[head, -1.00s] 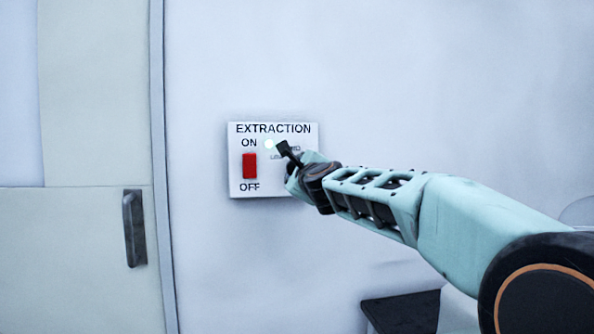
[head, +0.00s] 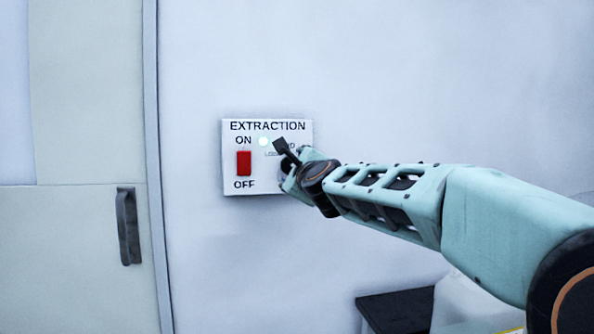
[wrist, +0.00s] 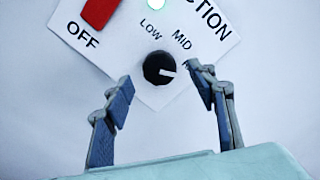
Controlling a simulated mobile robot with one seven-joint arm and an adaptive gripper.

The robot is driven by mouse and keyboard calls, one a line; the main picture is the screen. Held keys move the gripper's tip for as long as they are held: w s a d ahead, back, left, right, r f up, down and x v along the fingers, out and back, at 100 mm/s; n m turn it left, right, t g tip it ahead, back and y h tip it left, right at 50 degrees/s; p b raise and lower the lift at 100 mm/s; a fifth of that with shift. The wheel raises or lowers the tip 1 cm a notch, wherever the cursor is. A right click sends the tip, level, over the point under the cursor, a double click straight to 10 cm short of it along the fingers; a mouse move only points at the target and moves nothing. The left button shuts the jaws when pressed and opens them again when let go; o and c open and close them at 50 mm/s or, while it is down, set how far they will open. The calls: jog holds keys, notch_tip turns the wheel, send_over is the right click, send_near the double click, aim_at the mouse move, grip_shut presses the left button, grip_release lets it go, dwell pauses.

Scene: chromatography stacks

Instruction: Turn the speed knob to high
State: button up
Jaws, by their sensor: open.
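The extraction panel (head: 232,180) is a white plate on the wall with a red switch (head: 244,163) and a lit indicator (head: 264,141). The black speed knob (wrist: 158,66) shows in the wrist view, its white line pointing right and slightly down. LOW (wrist: 151,29) and MID (wrist: 182,40) labels show above it; a third label beyond MID is mostly hidden by the right finger. My gripper (wrist: 162,78) is open, one finger on each side of the knob with visible gaps. In the head view my gripper (head: 283,150) covers the knob.
A cabinet door with a dark handle (head: 128,226) is left of the panel. A dark flat-topped object (head: 395,308) stands low at the right, below my arm. The wall around the panel is clear.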

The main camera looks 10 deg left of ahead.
jog(key=shift+v, duration=2.1)
